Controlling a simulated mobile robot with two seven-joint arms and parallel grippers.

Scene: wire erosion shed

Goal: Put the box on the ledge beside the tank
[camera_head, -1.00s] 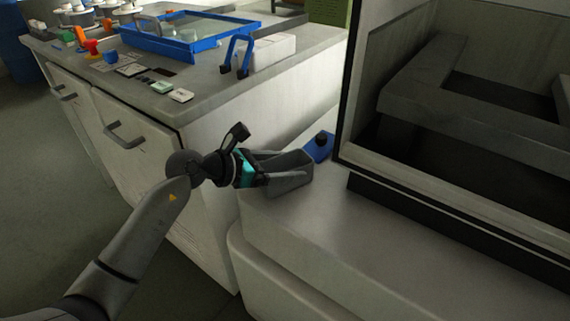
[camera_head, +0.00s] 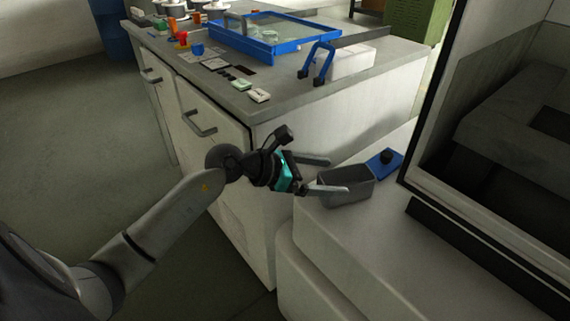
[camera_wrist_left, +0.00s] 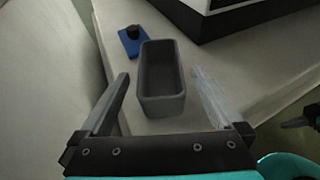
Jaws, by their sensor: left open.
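A grey open-topped box (camera_head: 346,187) stands upright on the pale ledge (camera_head: 340,235) beside the dark-framed tank (camera_head: 500,150). It looks empty in the left wrist view (camera_wrist_left: 161,78). My left gripper (camera_head: 323,176) is open at the near-left end of the box. In the left wrist view its two fingers (camera_wrist_left: 160,84) are spread, one on each side of the box's near end, with gaps between fingers and box. A blue lid-like piece with a black knob (camera_head: 386,160) lies on the ledge just behind the box.
A white cabinet (camera_head: 215,170) with a grey worktop stands left of the ledge. On it are a blue-framed tray (camera_head: 262,42), a white block with a blue handle (camera_head: 344,66) and small coloured parts. The ledge's front stretch is clear.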

